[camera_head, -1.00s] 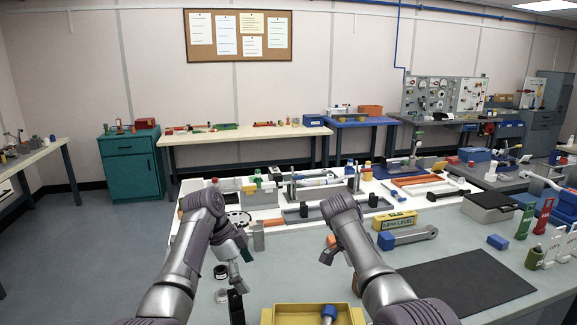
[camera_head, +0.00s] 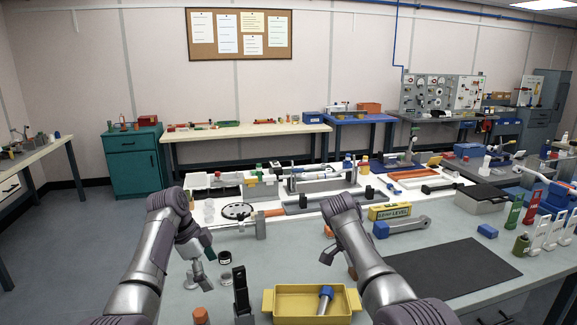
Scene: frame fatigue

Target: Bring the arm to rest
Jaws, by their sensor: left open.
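My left arm (camera_head: 150,258) comes in from the left, bent at the elbow. My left gripper (camera_head: 194,278) points down over the left part of the bench, open, with nothing seen between its fingers. My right arm (camera_head: 360,258) reaches forward and bends at its elbow. My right gripper (camera_head: 333,256) is mostly hidden behind that arm, so its fingers cannot be made out.
A yellow tray (camera_head: 272,301) with a blue-capped tool stands on the grey bench between my arms. A black upright holder (camera_head: 241,290) is right of my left gripper. A yellow level (camera_head: 390,212), a wrench (camera_head: 408,225) and a black mat (camera_head: 455,272) lie to the right.

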